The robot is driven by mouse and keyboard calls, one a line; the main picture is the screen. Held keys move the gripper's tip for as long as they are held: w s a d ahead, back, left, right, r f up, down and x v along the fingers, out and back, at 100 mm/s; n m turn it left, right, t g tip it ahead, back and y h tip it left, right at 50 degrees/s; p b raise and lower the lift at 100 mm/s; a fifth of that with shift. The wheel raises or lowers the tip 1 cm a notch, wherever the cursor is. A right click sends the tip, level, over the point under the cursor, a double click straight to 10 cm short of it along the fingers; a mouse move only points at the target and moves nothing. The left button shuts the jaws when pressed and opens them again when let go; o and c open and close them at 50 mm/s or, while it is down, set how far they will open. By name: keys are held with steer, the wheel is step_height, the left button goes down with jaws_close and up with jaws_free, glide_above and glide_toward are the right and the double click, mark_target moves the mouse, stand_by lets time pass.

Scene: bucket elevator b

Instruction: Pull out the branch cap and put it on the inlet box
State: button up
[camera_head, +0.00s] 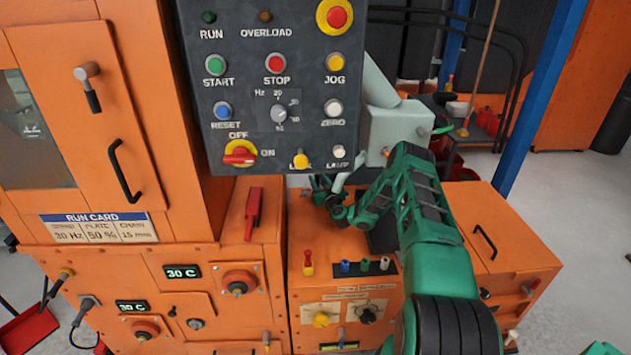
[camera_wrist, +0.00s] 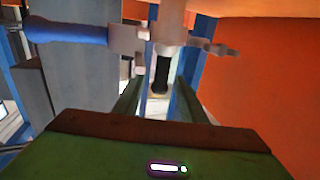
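My gripper (camera_head: 338,205) is low beside the control panel, above the front orange cabinet, and partly hidden by its own wrist. In the wrist view my gripper (camera_wrist: 158,98) has its two green fingers apart, with a gap between them. A black cylindrical end (camera_wrist: 162,73), possibly the branch cap, hangs from a pale pipe fitting (camera_wrist: 165,35) and shows in that gap. I cannot tell whether the fingers touch it. A grey box with a sloping chute (camera_head: 398,128), possibly the inlet box, stands behind the arm, right of the panel.
The dark control panel (camera_head: 275,85) hangs close to the left of the gripper. A low orange cabinet (camera_head: 500,255) with a black handle stands to the right. A blue post (camera_head: 540,95) rises behind it. A blue pipe (camera_wrist: 65,33) joins the fitting.

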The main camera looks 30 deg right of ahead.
steer(key=shift+w+d, duration=0.2)
steer(key=shift+w, duration=0.8)
jaws_close()
steer(key=shift+r, duration=0.75)
